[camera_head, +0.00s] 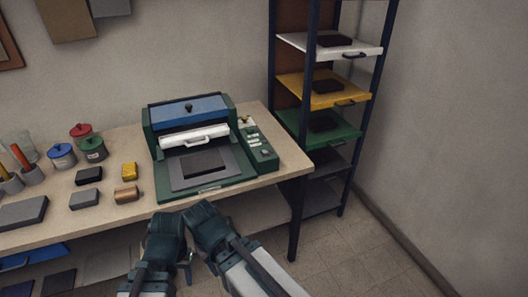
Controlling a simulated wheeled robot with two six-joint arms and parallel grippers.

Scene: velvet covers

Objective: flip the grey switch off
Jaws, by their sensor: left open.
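A green press machine (163,187) with a blue top stands on the bench. On its right side is a green control panel (266,163) with several small pale switches or knobs (252,140). They are too small for me to tell which is the grey switch or how it is set. My left gripper (187,262) is low in the picture, in front of the bench and well apart from the panel. It is open and empty.
Small blocks, lidded pots (62,155) and cups cover the left of the bench (142,213). A dark rack with coloured trays (322,92) stands to the right, close behind the panel. The floor (345,250) at the lower right is clear.

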